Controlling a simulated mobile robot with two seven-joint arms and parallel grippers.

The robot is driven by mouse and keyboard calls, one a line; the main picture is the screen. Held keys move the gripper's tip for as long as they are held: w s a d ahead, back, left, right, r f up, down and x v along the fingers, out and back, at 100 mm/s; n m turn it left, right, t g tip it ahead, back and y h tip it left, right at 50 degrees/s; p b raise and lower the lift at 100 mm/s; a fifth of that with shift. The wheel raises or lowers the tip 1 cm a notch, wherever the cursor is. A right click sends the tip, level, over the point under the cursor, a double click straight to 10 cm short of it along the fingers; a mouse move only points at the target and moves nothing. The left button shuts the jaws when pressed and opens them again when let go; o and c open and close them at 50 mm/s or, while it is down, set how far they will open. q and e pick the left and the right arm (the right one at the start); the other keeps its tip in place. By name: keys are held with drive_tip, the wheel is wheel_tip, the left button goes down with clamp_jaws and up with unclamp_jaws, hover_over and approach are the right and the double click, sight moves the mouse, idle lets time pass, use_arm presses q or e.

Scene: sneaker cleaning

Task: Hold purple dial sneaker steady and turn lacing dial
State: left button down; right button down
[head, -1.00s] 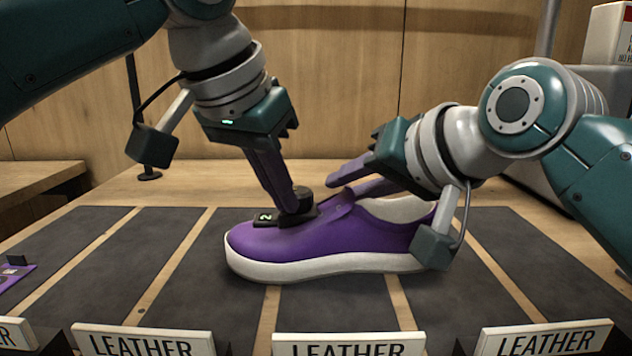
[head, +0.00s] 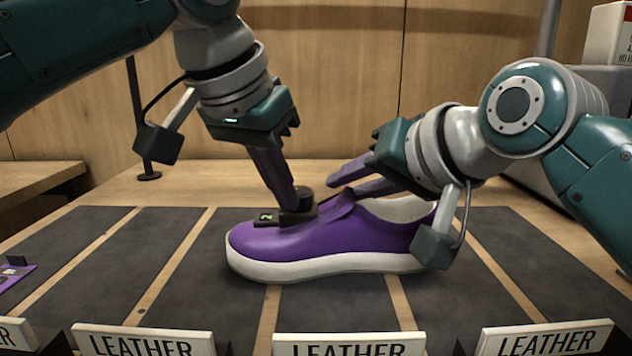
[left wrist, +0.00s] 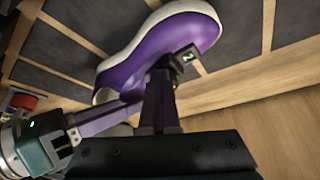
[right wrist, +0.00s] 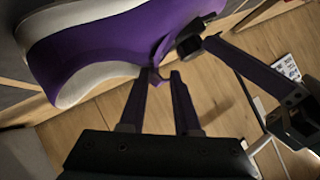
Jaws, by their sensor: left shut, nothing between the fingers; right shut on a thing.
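The purple sneaker (head: 320,240) with a white sole stands on the dark mat, toe to the left, in the head view. On its upper sits a black lacing dial (head: 304,196) beside a small block with a lit green display (head: 267,217). My left gripper (head: 293,206) is shut with nothing between its fingers, its tips pointing down against or right beside the dial. My right gripper (head: 333,197) is shut on the sneaker's upper edge near the tongue; the right wrist view shows its fingertips (right wrist: 160,78) at that edge. The exact contact is partly hidden.
Dark mat strips (head: 150,235) cover the wooden table (head: 180,180). Signs reading LEATHER (head: 350,343) line the front edge. A purple flat item (head: 14,275) lies at the far left. The mat left of the sneaker is clear.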

use_arm(q)
drive_tip(key=shift+w+a+r, duration=0.15)
drive_tip(key=shift+w+a, duration=0.35)
drive_tip(key=shift+a, duration=0.1)
use_arm(e)
drive_tip(key=shift+s+a+f, duration=0.1)
use_arm(q)
drive_tip(key=shift+s, duration=0.1)
drive_tip(key=shift+s+a, duration=0.2)
wheel_tip(320, 180, up, 6)
drive_tip(key=shift+s+f, duration=0.1)
idle(0.5)
use_arm(e)
drive_tip(key=c, duration=0.5)
unclamp_jaws()
drive_tip(key=shift+c, duration=0.2)
